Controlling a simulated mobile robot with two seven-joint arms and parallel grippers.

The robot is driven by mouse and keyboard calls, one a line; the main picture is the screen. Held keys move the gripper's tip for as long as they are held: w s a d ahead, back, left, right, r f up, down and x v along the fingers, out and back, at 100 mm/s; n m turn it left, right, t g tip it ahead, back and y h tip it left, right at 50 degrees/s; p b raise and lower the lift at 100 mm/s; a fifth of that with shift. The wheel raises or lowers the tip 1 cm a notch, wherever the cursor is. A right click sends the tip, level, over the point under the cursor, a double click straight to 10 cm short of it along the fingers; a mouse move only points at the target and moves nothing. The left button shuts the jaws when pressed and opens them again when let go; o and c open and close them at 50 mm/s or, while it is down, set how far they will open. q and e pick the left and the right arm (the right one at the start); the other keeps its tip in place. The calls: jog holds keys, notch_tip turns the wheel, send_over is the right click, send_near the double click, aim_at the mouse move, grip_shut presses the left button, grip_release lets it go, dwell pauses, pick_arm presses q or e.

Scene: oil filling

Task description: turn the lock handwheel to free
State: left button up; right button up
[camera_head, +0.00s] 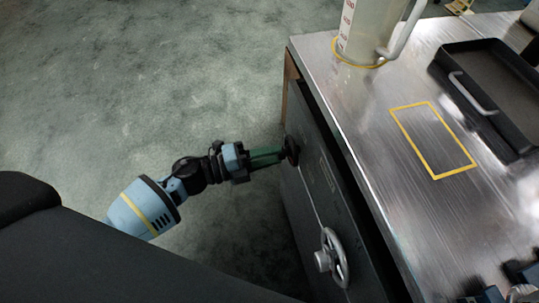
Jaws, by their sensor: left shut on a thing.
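A small black handwheel (291,150) sits on the dark front face of the cabinet (312,180), near its far end. My left gripper (283,154) reaches it from the left, with its green fingers shut on it. The fingers and the viewing angle hide part of the black wheel, so its turned position cannot be read. A larger silver handwheel (340,258) is on the same face, nearer to me, with nothing touching it. Dark blue parts at the bottom right corner seem to be my right arm's end; its fingers cannot be made out.
The metal tabletop (375,125) carries a clear measuring jug (370,30) at the back and a black tray (505,85) with a handle at the right. A yellow outlined rectangle (453,174) marks bare tabletop. The green floor (150,80) at the left is clear.

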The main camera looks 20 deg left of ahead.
pick_arm(q)
jog(key=shift+f+m+b, duration=0.1)
jog(key=shift+m+b, duration=0.2)
jog(key=shift+m, duration=0.9)
pick_arm(e)
jog(key=shift+s+f, duration=0.4)
jog(key=shift+d, duration=0.1)
jog(key=shift+w, duration=0.3)
pick_arm(q)
jog(key=o, duration=1)
jog(key=shift+c, duration=0.2)
jog(key=v, duration=0.8)
pick_arm(e)
jog(key=shift+s+r, duration=0.1)
jog(key=shift+r, duration=0.15)
